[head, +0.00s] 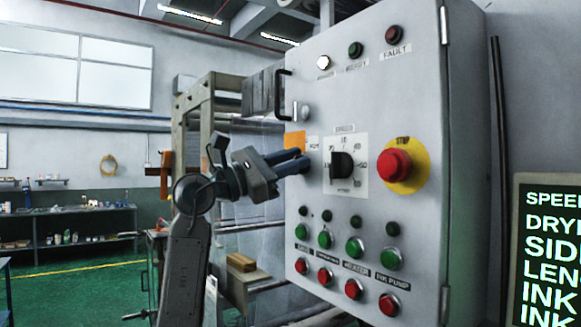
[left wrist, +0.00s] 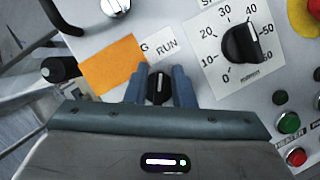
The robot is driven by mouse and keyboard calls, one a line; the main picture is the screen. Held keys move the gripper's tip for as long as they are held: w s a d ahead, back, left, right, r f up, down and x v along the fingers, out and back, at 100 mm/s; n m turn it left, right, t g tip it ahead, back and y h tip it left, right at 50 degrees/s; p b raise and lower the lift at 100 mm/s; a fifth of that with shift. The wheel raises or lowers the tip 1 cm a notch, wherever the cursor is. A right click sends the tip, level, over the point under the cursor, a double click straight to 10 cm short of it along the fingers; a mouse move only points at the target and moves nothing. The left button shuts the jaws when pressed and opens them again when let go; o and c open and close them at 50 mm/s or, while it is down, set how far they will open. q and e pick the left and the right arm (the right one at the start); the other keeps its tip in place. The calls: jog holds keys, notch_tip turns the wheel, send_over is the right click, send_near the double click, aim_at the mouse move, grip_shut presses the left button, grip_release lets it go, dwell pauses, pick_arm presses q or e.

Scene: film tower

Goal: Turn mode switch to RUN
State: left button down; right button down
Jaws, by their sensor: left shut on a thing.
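The mode switch (left wrist: 158,88) is a small black knob on the grey control cabinet's front. In the left wrist view it lies between the two blue fingers of my left gripper (left wrist: 160,74), which are shut on it. A RUN label (left wrist: 167,47) is just above and right of the knob, with part of another label ending in G beside it. In the head view my left gripper (head: 296,161) reaches the panel from the left, and its fingers hide the switch. I cannot tell for sure which way the knob points. My right gripper is in neither view.
A black speed dial (head: 341,167) and a red stop button (head: 394,165) on yellow are to the right. An orange patch (left wrist: 111,64) and a cabinet handle (head: 281,95) are close by. Green buttons, red buttons and lamps also project from the cabinet (head: 460,200).

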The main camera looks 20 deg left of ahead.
pick_arm(q)
jog(key=shift+d+f+m+g, duration=0.15)
jog(key=shift+m+g, duration=0.55)
jog(key=shift+m, duration=0.9)
jog(key=shift+s+f, duration=0.1)
